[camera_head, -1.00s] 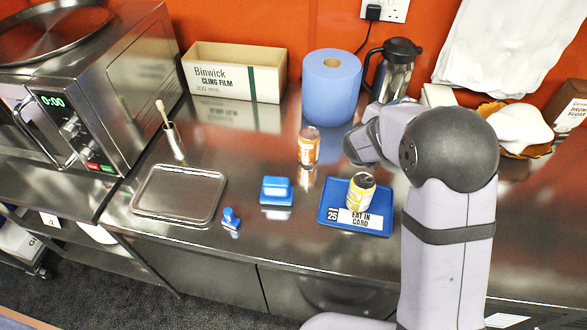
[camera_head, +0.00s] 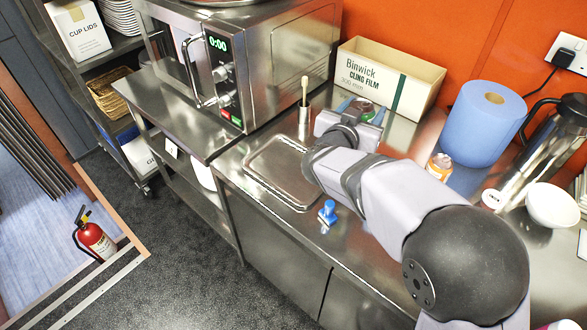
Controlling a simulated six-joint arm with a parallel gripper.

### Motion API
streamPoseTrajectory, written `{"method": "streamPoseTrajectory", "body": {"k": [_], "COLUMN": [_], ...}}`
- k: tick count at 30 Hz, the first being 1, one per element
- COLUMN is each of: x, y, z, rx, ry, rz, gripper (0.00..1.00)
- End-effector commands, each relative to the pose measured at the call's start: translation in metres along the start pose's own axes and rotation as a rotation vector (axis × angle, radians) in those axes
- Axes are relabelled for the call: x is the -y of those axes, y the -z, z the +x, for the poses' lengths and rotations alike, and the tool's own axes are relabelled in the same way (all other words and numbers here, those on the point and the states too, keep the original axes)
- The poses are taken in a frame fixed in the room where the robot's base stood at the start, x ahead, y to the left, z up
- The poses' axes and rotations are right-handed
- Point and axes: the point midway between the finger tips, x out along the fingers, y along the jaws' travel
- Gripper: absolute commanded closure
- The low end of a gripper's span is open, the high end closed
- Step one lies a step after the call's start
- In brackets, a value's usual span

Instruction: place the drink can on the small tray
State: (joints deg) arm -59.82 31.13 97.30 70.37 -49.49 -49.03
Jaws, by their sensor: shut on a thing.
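My gripper (camera_head: 364,108) is over the back of the steel counter, in front of the cling film box. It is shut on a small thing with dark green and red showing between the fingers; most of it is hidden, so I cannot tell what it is. An orange drink can (camera_head: 438,168) stands upright on the counter, right of my arm and apart from the gripper. A silver metal tray (camera_head: 262,183) lies left of my forearm, which covers its right side. No yellow can or blue tray shows now.
A microwave (camera_head: 262,60) stands at the left, with a brush in a steel holder (camera_head: 304,120) beside it. A blue stamp (camera_head: 327,212) sits near the front edge.

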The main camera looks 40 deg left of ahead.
Motion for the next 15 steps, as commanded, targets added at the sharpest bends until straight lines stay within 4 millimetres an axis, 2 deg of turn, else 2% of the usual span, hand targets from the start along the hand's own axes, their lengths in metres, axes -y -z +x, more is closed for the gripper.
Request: {"method": "streamPoseTrajectory", "body": {"k": [1,3,6,12,14,15], "x": [0.025,0.052,0.081,0.116,0.122,0.119], "y": [-0.003,-0.005,-0.007,-0.01,-0.013,-0.023], "z": [-0.012,-0.026,-0.044,-0.069,-0.073,-0.069], "rx": [-0.005,-0.006,-0.006,-0.009,-0.008,-0.004], "ry": [0.044,0.093,0.148,0.217,0.228,0.222], "rz": [-0.007,-0.015,-0.027,-0.042,-0.046,-0.048], "gripper": [0.82,0.82,0.82,0.82,0.82,0.82]}}
